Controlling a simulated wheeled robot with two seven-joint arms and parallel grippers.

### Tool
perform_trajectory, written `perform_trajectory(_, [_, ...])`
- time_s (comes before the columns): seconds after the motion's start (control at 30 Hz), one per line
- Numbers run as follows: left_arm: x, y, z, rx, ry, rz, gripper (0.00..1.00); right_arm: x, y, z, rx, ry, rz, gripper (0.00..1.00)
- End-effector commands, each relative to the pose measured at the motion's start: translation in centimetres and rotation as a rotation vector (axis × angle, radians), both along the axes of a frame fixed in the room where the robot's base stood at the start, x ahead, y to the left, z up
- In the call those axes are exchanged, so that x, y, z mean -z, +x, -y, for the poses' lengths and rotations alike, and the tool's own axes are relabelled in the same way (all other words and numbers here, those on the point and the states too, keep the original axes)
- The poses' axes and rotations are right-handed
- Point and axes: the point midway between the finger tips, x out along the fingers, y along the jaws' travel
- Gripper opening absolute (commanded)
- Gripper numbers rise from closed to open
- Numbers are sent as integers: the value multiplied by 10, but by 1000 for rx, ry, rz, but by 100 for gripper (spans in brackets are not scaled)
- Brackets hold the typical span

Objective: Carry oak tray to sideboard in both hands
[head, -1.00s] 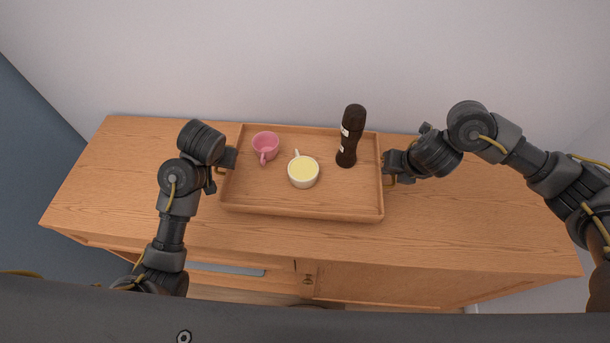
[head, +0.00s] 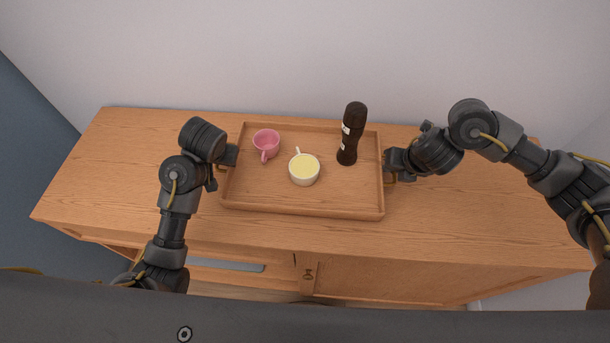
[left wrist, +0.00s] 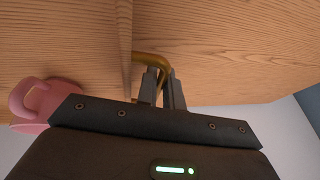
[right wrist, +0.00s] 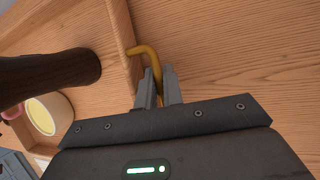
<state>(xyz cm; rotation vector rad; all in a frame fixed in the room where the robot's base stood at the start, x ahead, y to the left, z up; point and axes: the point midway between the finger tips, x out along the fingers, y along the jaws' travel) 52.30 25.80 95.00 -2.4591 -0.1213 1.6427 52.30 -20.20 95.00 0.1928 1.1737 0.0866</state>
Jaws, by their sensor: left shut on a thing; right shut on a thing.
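The oak tray (head: 270,204) is level over the sideboard (head: 478,225) in the head view; whether it touches the top I cannot tell. On it are a pink cup (head: 266,143), a white cup with pale yellow contents (head: 304,169) and an upright dark bottle (head: 349,140). My left gripper (head: 228,158) is shut on the tray's left handle, a brass bar in the left wrist view (left wrist: 150,60). My right gripper (head: 390,166) is shut on the right handle, which shows in the right wrist view (right wrist: 146,51).
A pale wall (head: 270,50) rises right behind the sideboard. The sideboard top is bare to the left (head: 100,180) and right of the tray.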

Motion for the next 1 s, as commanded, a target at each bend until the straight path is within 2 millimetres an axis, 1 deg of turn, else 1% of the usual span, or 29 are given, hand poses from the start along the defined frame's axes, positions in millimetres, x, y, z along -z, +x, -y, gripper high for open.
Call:
perform_trajectory(0.03, [5,1,0,0,-1,4,0,5,1,-1,0,2,3,0])
perform_trajectory(0.23, [18,1,0,0,0,3,0,17,1,-1,0,2,3,0])
perform_trajectory(0.27, [16,0,0,0,0,0,11,16,0,0,0,0,1,11])
perform_trajectory(0.4, [15,0,0,0,0,0,30,15,0,0,0,0,0,30])
perform_trajectory(0.67, [14,0,1,1,-1,1,30,14,0,-1,-1,2,0,30])
perform_trajectory(0.77, [11,0,1,1,-1,1,30,11,0,-1,-1,3,1,30])
perform_trajectory(0.87, [5,0,1,2,-2,2,30,4,0,-1,-1,4,1,30])
perform_trajectory(1.0, [-9,0,1,2,-2,2,30,-10,1,-2,-1,4,2,30])
